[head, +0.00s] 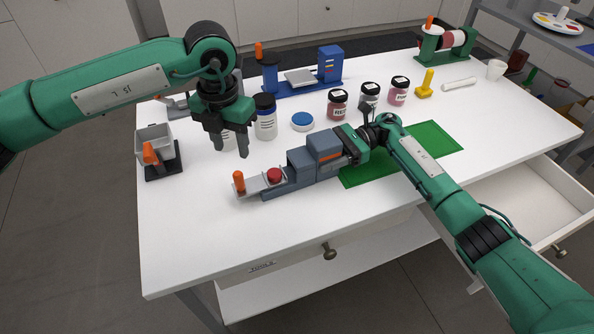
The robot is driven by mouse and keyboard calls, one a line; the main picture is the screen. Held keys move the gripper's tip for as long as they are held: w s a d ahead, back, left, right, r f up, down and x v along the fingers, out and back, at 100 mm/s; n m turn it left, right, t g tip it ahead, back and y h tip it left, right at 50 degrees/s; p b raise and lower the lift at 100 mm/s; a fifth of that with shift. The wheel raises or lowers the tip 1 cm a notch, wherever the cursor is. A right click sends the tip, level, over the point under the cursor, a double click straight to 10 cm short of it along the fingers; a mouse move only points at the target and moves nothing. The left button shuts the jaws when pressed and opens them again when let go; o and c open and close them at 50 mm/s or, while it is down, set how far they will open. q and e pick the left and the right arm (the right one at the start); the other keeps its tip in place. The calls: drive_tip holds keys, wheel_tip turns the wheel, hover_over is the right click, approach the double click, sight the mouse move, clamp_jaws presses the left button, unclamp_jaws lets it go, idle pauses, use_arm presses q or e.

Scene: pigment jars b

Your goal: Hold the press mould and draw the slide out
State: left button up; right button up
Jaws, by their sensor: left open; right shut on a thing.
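The press mould (301,168) is a blue-grey blocky body with an orange stripe, lying on the white table near its front edge. A light grey slide (257,187) sticks out of its left end. The slide carries an upright orange knob (239,181) at its outer end and a red round piece (274,175) further in. My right gripper (346,147) is shut on the right end of the mould; its fingertips are partly hidden. My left gripper (232,150) is open and empty, pointing down above the table, behind and above the orange knob, apart from it.
A grey bin (157,146) stands at the left. A green mat (437,140) lies right. The table front is clear; a drawer (535,205) is open at right.

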drive_tip(key=o, duration=1.2)
drive_tip(key=shift+f, duration=0.3)
drive_tip(key=shift+c, duration=0.2)
drive_tip(key=shift+o, duration=0.8)
drive_tip(key=shift+r, duration=0.1)
drive_tip(key=shift+r, duration=0.1)
drive_tip(key=v, duration=1.2)
drive_tip(key=shift+w, duration=0.1)
